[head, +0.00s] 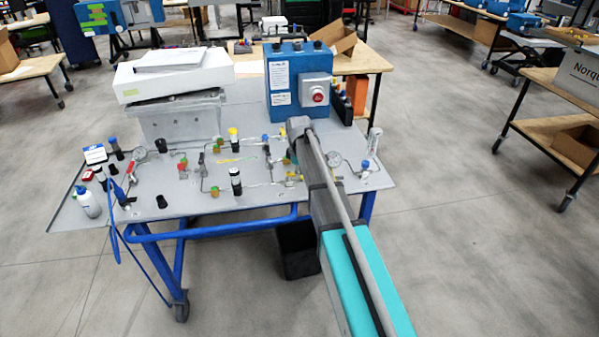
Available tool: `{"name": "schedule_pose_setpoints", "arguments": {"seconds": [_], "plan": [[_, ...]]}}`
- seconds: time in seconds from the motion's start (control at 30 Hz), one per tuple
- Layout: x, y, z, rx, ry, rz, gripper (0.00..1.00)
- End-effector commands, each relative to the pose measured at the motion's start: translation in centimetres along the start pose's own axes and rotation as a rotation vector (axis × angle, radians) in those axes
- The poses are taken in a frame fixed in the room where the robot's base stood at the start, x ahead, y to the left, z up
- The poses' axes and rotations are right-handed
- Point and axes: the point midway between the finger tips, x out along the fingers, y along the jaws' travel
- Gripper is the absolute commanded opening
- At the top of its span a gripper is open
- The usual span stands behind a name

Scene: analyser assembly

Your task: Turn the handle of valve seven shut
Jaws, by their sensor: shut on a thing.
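The bench panel (150,205) carries a run of thin tubing with small coloured valve handles. A blue one (266,140) and a yellow one (294,177) sit close to the end of my arm. A green one (215,191) and a red one (183,173) are further left, and another blue one (365,165) is right of my arm. No numbers are readable, so I cannot tell which is valve seven; it may be behind my arm. My arm reaches from the bottom right to the panel. It hides my gripper and whatever is in it.
A blue control box (290,78) with a red button stands at the back of the bench. A white case (175,80) is left of it. Gauges, black-bodied fittings and a white bottle (88,202) stand on the panel. Open floor lies right of the bench.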

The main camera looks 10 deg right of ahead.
Motion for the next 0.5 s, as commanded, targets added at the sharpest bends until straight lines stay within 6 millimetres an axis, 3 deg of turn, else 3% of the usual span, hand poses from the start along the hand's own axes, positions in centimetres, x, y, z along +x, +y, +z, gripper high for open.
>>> {"name": "schedule_pose_setpoints", "arguments": {"seconds": [0.5], "plan": [[0.0, -2.0, -0.5, 0.488, 0.000, -0.001, 0.00]]}}
